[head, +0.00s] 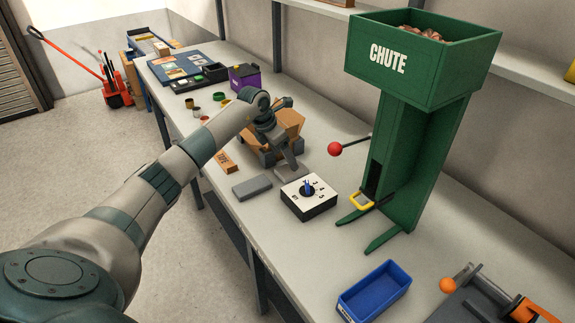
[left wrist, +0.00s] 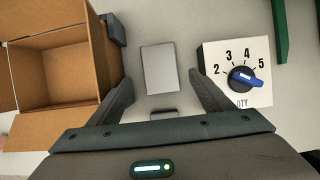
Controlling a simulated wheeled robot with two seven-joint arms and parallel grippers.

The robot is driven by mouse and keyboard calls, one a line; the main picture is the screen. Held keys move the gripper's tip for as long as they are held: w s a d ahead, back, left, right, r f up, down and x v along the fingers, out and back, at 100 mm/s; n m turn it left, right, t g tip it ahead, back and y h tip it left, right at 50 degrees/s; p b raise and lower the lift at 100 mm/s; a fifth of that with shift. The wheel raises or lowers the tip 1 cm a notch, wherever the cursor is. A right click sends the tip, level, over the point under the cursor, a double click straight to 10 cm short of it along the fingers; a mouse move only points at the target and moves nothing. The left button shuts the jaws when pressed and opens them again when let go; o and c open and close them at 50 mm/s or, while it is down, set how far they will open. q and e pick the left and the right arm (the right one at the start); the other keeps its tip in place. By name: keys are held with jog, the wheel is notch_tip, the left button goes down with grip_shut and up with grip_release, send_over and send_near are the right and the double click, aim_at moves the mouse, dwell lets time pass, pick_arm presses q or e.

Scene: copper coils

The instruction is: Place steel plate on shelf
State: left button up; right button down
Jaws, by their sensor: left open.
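A light grey flat plate (head: 287,171) lies on the bench between an open cardboard box and the white dial unit; it also shows in the left wrist view (left wrist: 158,68). A second, darker grey flat piece (head: 252,187) lies nearer the bench's front edge. I cannot tell for sure which is the steel plate. My left gripper (head: 290,162) points down over the light plate. In the left wrist view its fingers (left wrist: 160,92) are apart, one each side, with nothing held. A pale wall shelf (head: 483,58) runs behind the chute. My right gripper is out of view.
The cardboard box (head: 287,122) and dial unit (head: 309,200) flank the left gripper closely. The green chute (head: 410,150), with a red-knobbed lever (head: 335,149), stands tall before the shelf. A blue bin (head: 374,292) sits at the front right. Small coloured containers lie farther back.

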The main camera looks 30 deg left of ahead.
pick_arm(q)
jog(key=b+v, duration=0.1)
jog(key=v, duration=0.4)
jog(key=shift+s+r, duration=0.1)
jog(key=shift+r, duration=0.3)
